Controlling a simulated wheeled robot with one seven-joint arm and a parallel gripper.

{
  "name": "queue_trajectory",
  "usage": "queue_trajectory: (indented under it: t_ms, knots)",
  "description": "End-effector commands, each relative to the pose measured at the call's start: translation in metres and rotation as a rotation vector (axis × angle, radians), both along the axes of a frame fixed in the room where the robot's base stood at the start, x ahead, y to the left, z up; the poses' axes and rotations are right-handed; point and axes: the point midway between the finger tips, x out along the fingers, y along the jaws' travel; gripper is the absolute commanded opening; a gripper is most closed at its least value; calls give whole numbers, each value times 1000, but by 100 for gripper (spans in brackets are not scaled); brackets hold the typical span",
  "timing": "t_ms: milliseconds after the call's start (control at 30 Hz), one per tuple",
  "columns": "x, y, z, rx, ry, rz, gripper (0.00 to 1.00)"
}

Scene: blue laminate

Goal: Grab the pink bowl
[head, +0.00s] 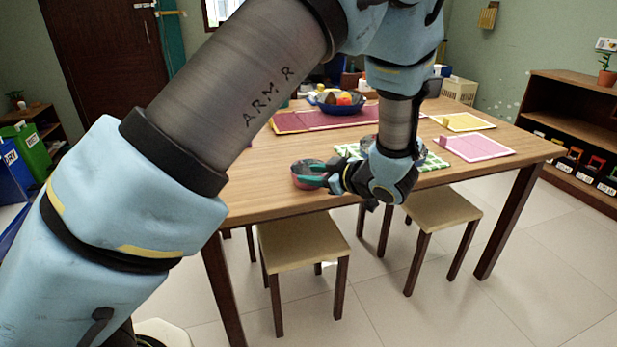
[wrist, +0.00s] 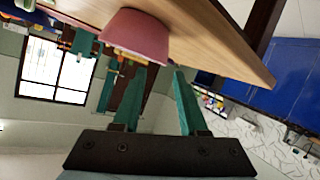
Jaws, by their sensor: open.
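The pink bowl (head: 304,184) stands upright near the front edge of the wooden table (head: 262,195) in the head view. My gripper (head: 314,173) is right at it, with its teal fingers overlapping the bowl in that view, so contact cannot be told there. In the wrist view the bowl (wrist: 137,36) is at the upper middle, at the table's edge, just beyond the fingertips. My gripper (wrist: 159,71) is open there with nothing between its fingers. The bowl lies more toward the left finger.
A green-checked mat (head: 434,161) with a plate lies partly behind my wrist. Pink (head: 478,148) and yellow (head: 464,122) mats lie to the right. A blue fruit bowl (head: 337,106) stands at the back. Two stools (head: 303,240) (head: 443,208) stand by the front edge.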

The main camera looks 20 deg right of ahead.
Motion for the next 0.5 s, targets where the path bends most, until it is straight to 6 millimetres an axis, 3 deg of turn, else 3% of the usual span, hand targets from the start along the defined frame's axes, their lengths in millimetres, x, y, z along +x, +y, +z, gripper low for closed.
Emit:
queue_trajectory:
  t_ms: [500]
  knots:
    - [46, 17, -25, 0, 1, -2, 42]
